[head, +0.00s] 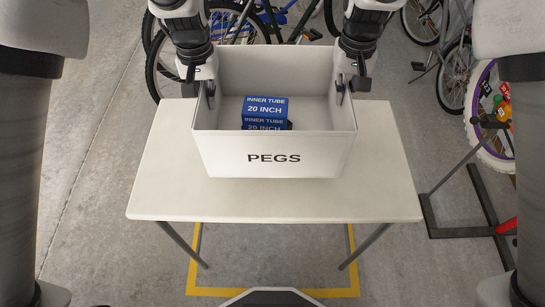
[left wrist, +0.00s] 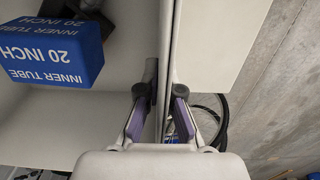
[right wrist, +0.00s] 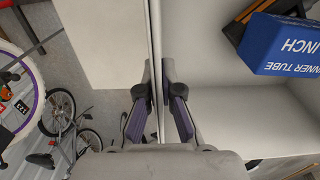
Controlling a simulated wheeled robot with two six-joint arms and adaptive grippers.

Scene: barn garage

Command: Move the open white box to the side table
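The open white box (head: 274,143), marked PEGS on its front, is over the middle of a white table (head: 375,190). I cannot tell whether its bottom touches the table. A blue inner tube box (head: 265,107) and a dark item beside it lie inside; the blue box also shows in the left wrist view (left wrist: 55,50) and right wrist view (right wrist: 285,45). My left gripper (head: 209,93) is shut on the box's left wall, one finger on each side (left wrist: 158,90). My right gripper (head: 341,88) is shut on the right wall likewise (right wrist: 157,88).
Bicycles (head: 240,25) stand behind the table. A wheel with a purple rim (head: 490,115) and a dark stand (head: 480,205) are at the right. A yellow floor outline (head: 275,292) lies under and before the table. Concrete floor at left (head: 90,170) is clear.

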